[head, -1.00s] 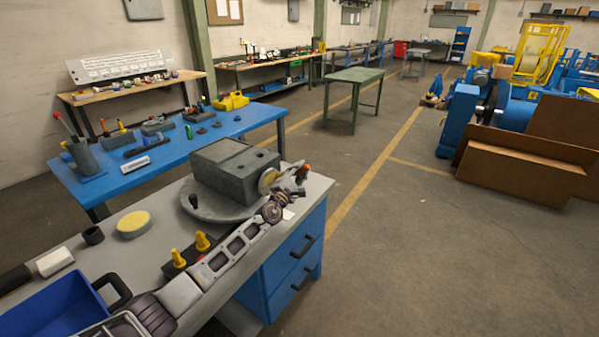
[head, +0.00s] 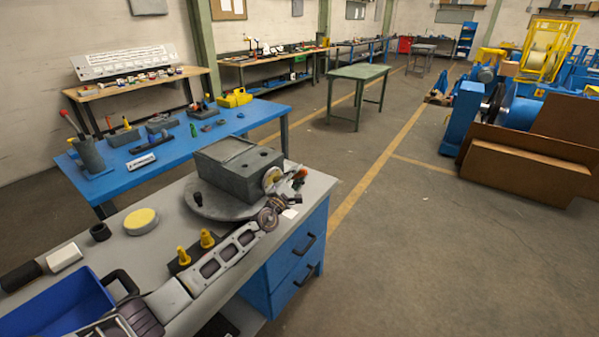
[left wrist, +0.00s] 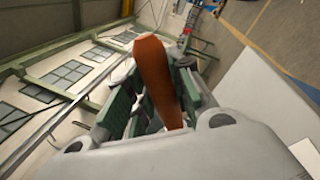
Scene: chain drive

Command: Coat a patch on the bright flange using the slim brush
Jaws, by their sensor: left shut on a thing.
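The bright flange (head: 271,178) is a small pale disc on the right-hand side of a dark grey block-shaped housing (head: 236,166). The housing sits on a round grey plate (head: 212,205) on the near workbench. My left gripper (head: 294,182) is just right of the flange, partly in front of it. It is shut on the slim brush, whose orange-brown handle shows in the left wrist view (left wrist: 155,80) between the green-padded fingers. In the head view only the handle's orange end (head: 302,173) shows clearly. The bristles are hidden, so I cannot tell whether they touch the flange. My right gripper is out of view.
A blue table (head: 222,123) with tools stands behind.

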